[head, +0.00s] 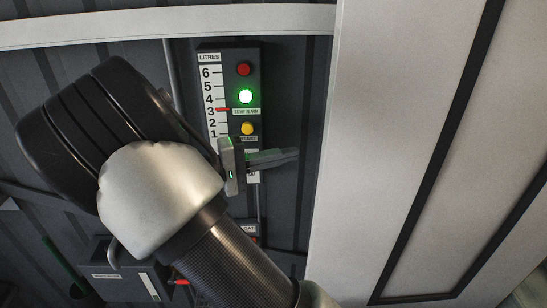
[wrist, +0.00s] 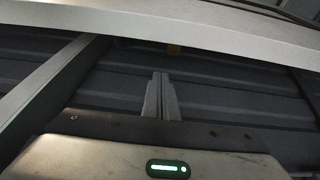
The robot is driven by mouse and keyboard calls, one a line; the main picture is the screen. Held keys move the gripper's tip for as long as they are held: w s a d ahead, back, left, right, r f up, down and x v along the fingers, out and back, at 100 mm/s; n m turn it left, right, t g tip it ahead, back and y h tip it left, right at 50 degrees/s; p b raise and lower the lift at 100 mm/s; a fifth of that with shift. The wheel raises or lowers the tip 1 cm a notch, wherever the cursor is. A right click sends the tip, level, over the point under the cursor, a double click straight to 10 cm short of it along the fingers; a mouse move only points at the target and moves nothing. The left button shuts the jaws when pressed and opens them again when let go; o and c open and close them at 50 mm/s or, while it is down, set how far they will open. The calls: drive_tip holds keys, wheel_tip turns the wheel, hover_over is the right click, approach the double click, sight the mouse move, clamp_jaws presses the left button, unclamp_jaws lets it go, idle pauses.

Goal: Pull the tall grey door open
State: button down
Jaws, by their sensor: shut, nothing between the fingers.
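A large pale grey panel with black strips (head: 400,130) fills the right of the head view. It may be the tall grey door, but I cannot tell for sure, and no handle shows on it. My gripper (head: 296,153) is shut and empty, its fingers pointing right towards the panel's left edge. In the picture a small gap separates the fingertips from that edge; I cannot judge the depth. In the wrist view my gripper's fingers (wrist: 160,76) lie together, with dark ribbed wall beyond and nothing between them.
A gauge panel (head: 245,56) with red, green-lit and yellow lamps hangs on the dark ribbed wall behind my gripper, partly hidden by it. A pale beam (head: 150,25) crosses the top. A grey box (head: 118,283) sits low at the left.

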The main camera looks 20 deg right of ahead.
drive_tip(key=shift+s+d+p, duration=0.5)
drive_tip(key=shift+s+d, duration=1.3)
drive_tip(key=shift+d, duration=0.15)
